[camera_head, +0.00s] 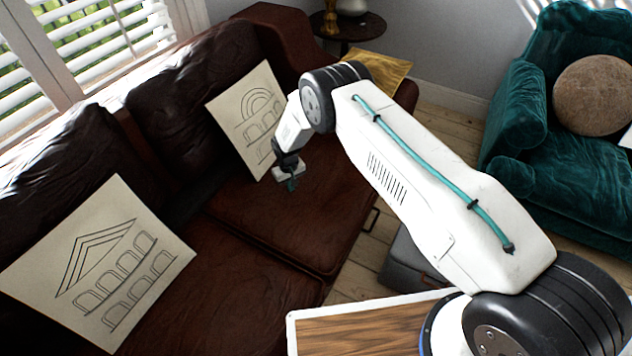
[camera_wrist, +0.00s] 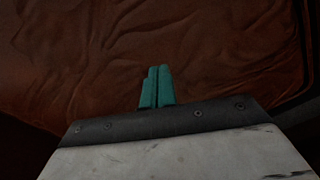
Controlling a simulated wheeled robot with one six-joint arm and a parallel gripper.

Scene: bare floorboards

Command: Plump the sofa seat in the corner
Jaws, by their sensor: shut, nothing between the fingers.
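The brown leather sofa (camera_head: 250,245) stands along the window wall and runs into the back corner. Its corner seat (camera_head: 290,200) lies under and around my gripper (camera_head: 291,183). The wrist view shows wrinkled brown leather (camera_wrist: 220,60) filling most of the picture. My gripper also shows in the wrist view (camera_wrist: 157,73), with its teal fingers shut together, empty, pointing at the leather. I cannot tell whether the fingertips touch the seat. My arm hides part of the sofa's right side.
A pillow with an arch drawing (camera_head: 250,115) leans on the sofa back beside my gripper. Another drawn pillow (camera_head: 100,265) lies at the left. A gold cushion (camera_head: 385,72) is near the far armrest. A round side table (camera_head: 345,28) and a teal armchair (camera_head: 570,160) stand beyond.

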